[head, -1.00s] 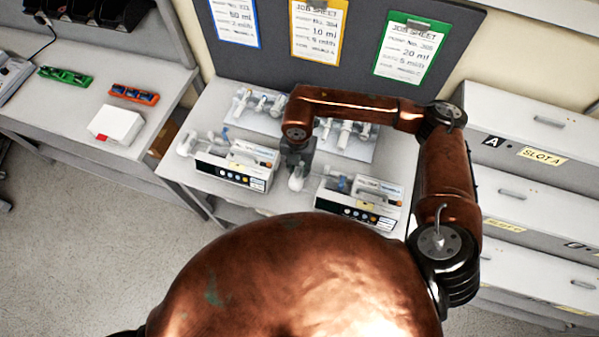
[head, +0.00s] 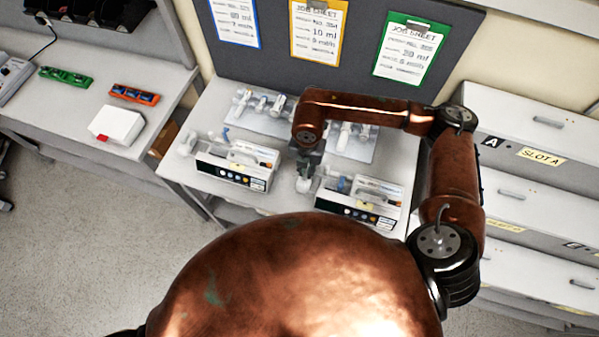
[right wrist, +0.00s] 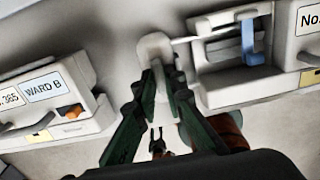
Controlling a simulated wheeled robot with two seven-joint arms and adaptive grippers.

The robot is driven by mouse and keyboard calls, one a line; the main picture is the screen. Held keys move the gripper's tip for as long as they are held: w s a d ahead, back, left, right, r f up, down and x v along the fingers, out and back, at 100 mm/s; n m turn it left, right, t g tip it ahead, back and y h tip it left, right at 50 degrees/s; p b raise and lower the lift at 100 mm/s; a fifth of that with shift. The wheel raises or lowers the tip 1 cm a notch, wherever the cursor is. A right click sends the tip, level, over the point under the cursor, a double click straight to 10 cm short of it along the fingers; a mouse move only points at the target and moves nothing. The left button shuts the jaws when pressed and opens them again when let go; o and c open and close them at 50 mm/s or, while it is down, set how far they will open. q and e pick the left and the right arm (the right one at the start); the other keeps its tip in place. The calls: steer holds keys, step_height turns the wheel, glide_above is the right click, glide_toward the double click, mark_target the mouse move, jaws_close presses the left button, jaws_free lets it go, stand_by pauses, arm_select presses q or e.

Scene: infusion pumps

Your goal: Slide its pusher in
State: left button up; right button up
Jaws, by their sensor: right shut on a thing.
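The right pump (head: 357,207) is a pale box with a dark button panel, standing at the front right of the bench. In the right wrist view this pump (right wrist: 232,92) has a blue clamp in its open channel. Its white pusher (right wrist: 154,47) sticks out on the left on a thin rod, with a gap between it and the body. My right gripper (right wrist: 163,74) is shut on the pusher, which also shows in the head view (head: 304,185). The arm hides part of the bench behind. My left gripper is out of view.
A second pump (head: 236,168) stands to the left; it also shows in the wrist view (right wrist: 50,105), labelled Ward B. Several syringes lie on a pale tray (head: 248,122) behind. A white box (head: 117,124) is on the left table. Drawers (head: 530,130) stand at right.

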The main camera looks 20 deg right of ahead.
mark_target(313, 177)
steer(key=shift+s+d, duration=0.55)
steer(key=shift+d, duration=0.3)
steer(key=shift+s+d, duration=0.2)
steer(key=shift+d, duration=0.05)
stand_by(0.4)
steer(key=o, duration=0.6)
step_height(313, 177, up, 7)
steer(key=p, duration=0.4)
stand_by(0.6)
